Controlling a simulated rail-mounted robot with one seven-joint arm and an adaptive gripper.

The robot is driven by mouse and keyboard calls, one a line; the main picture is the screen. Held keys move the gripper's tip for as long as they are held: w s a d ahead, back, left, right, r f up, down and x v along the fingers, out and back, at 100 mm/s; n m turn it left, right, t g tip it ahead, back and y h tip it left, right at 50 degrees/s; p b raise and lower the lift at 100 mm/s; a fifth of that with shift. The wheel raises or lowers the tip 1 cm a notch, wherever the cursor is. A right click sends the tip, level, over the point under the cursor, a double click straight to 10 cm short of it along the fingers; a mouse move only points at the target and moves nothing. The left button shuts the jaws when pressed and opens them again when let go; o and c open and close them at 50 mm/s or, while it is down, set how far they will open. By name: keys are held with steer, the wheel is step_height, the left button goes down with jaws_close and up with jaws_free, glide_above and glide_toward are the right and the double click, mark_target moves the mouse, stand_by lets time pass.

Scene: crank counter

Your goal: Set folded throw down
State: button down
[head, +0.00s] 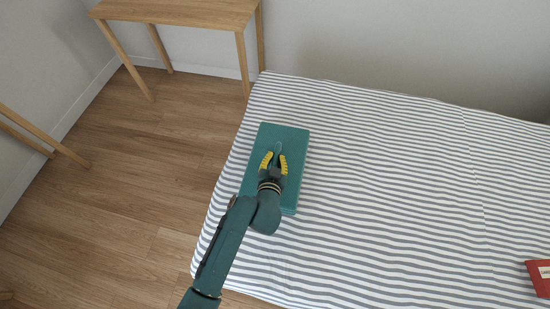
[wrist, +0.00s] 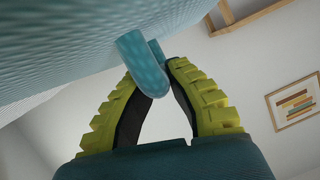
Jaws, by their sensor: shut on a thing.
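The folded throw (head: 296,143) is a flat teal rectangle over the left part of the striped bed (head: 380,190). I cannot tell for sure whether it touches the bed. My gripper (head: 274,156), with yellow ribbed fingers, is over the middle of the throw. In the wrist view my gripper (wrist: 157,75) is shut on a raised teal loop (wrist: 140,60) of the throw. The throw's woven face (wrist: 80,40) fills the upper left of that view. Its underside is hidden.
A red object (head: 540,277) lies at the bed's right edge in view. A wooden table (head: 180,12) stands behind the bed's left corner. The middle of the bed is bare. A framed picture (wrist: 295,102) hangs on the wall.

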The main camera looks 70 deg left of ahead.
steer(key=c, duration=1.5)
jaws_free()
steer(key=shift+f, duration=0.2)
steer(key=shift+c, duration=0.2)
steer(key=o, duration=0.3)
steer(key=shift+o, duration=0.2)
steer(key=shift+r, duration=0.25)
steer(key=p+v, duration=0.1)
steer(key=v, duration=1.1)
